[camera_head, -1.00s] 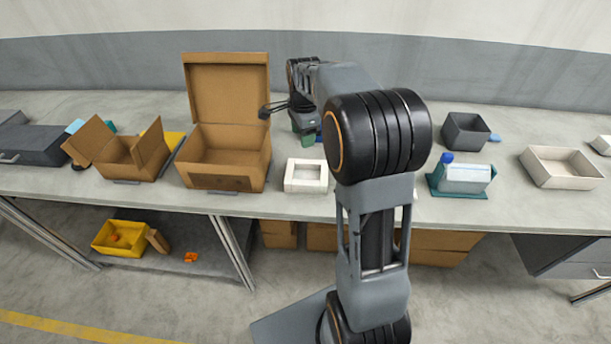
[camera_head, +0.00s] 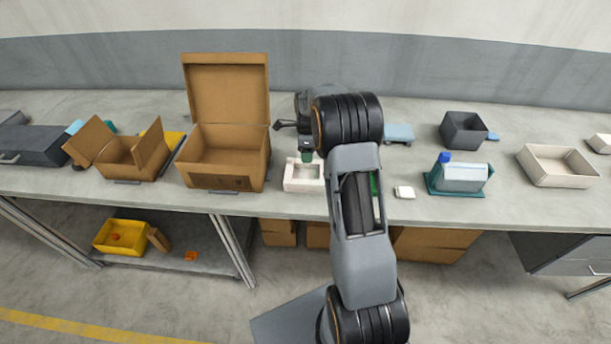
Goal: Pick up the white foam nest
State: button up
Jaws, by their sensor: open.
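The white foam nest (camera_head: 290,185) is a square white block with a recessed middle, lying on the workbench just right of the tall open cardboard box. My gripper (camera_head: 307,156) points down over the back edge of the nest, with its dark green tip in front of the far rim. It is open and holds nothing that I can see. My arm hides part of the nest's right side. Whether the fingertips touch the nest is not clear.
The open cardboard box (camera_head: 222,181) stands close on the nest's left. A small white piece (camera_head: 404,192) and a teal holder (camera_head: 436,184) lie to the right. A grey bin (camera_head: 464,133) and a cream tray (camera_head: 556,181) are farther right. The bench front edge is near the nest.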

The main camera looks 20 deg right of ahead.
aim_at(306, 175)
jog(key=shift+f+p, duration=0.65)
jog(key=shift+f, duration=2)
jog(key=c, duration=1)
jog(key=shift+r, duration=0.1)
